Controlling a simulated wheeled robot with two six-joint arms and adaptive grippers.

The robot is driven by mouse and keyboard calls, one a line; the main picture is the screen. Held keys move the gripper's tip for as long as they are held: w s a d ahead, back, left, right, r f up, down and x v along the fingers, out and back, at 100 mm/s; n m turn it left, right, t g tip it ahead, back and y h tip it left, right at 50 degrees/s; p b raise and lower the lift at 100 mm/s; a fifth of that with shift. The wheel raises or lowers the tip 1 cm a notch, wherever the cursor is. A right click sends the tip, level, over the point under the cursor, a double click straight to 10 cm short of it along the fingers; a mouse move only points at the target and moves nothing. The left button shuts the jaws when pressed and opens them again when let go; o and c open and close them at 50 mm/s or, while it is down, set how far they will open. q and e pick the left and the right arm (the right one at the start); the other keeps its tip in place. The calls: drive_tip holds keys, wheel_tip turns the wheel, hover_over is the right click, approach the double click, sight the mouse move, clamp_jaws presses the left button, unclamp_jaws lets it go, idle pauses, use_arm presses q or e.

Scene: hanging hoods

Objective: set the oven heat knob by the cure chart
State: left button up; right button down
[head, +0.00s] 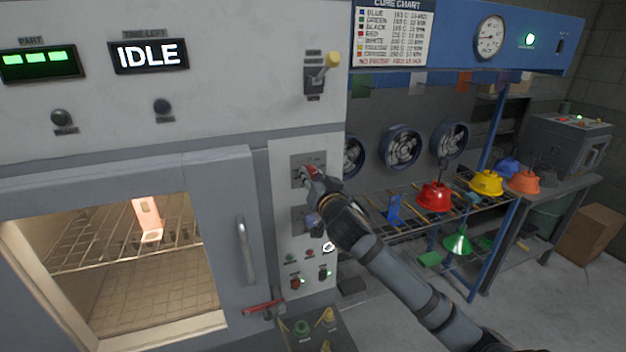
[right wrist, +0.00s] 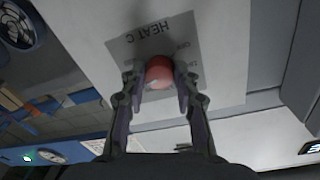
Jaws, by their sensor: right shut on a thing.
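The oven heat knob is a red round knob (right wrist: 159,71) on a grey plate lettered "HEAT C" (right wrist: 138,32), upside down in the right wrist view. My right gripper (right wrist: 156,88) is shut on it, with one finger on each side. In the head view my right gripper (head: 313,176) is at the upper plate of the oven's control strip (head: 282,158) and hides most of the knob and its setting. The cure chart (head: 394,34) hangs at the top, with rows by colour; its figures are too small to read surely. My left gripper is not in view.
The oven display reads "IDLE" (head: 148,55). The oven door (head: 233,205) has a window with a lit rack behind it. A yellow-tipped lever (head: 331,60) is above the strip, and buttons (head: 296,283) are below. Red (head: 434,196) and yellow hoods (head: 486,183) are at right.

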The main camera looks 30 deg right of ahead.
drive_tip(key=shift+f+m, duration=0.2)
drive_tip(key=shift+m, duration=0.1)
idle(0.4)
drive_tip(key=c, duration=1)
unclamp_jaws()
drive_tip(key=shift+r, duration=0.1)
drive_tip(key=shift+v, duration=3.75)
